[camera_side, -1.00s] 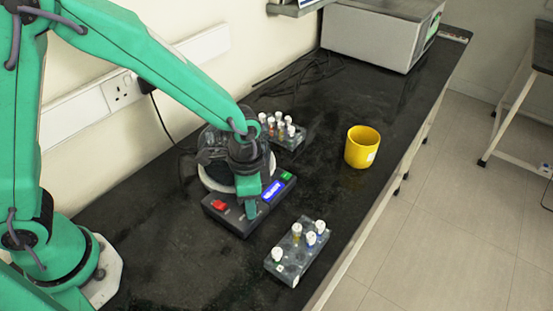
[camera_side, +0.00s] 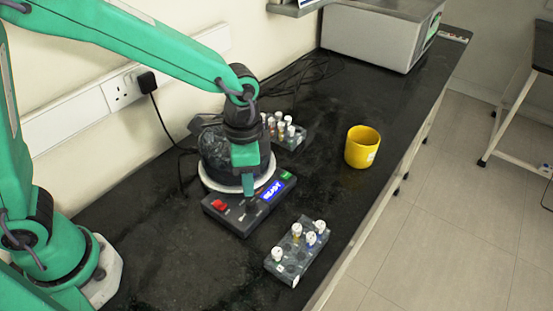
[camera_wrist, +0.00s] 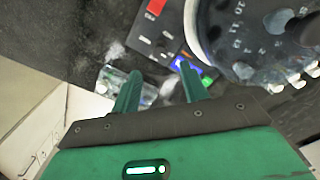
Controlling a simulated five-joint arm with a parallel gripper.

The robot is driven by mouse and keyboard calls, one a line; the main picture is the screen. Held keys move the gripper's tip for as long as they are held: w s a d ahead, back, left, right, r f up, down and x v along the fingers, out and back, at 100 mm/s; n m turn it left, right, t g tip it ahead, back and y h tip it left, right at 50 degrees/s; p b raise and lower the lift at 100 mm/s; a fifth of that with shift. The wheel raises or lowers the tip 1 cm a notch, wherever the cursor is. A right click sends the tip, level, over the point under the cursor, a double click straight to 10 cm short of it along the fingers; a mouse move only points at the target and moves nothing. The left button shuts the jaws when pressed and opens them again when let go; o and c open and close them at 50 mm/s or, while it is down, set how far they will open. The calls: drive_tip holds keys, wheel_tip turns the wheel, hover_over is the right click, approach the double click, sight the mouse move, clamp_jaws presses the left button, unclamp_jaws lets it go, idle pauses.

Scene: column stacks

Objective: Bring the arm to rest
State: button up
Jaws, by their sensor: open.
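My gripper (camera_side: 248,183) is above the device with the blue display, in front of the round dark drum as the side view shows it. In the wrist view my gripper (camera_wrist: 160,85) has its two green fingers apart with nothing between them. The device's control panel (camera_side: 232,212) has a red switch, a lit blue display and a green button. The drum (camera_side: 215,155) has a white rim at its base and is partly hidden behind my gripper. In the wrist view the drum (camera_wrist: 255,30) shows numbers and white caps along its edge.
A tube rack (camera_side: 310,262) with several white-capped tubes stands in front of the device. Another rack (camera_side: 292,140) with several tubes stands behind it. A yellow cup (camera_side: 362,147) is to the right, near the bench edge. A grey box (camera_side: 375,35) stands at the back.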

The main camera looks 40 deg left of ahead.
drive_tip(key=shift+r, duration=0.1)
drive_tip(key=s+a+r+n+t, duration=0.2)
drive_tip(key=s+a+r+n, duration=0.2)
drive_tip(key=s+a+r, duration=0.2)
drive_tip(key=s+a+r+n+t, duration=0.3)
drive_tip(key=s+a+r+n, duration=0.2)
drive_tip(key=a, duration=0.6)
drive_tip(key=shift+s+a+r+t, duration=0.3)
drive_tip(key=shift+s+r, duration=0.1)
drive_tip(key=shift+r, duration=0.6)
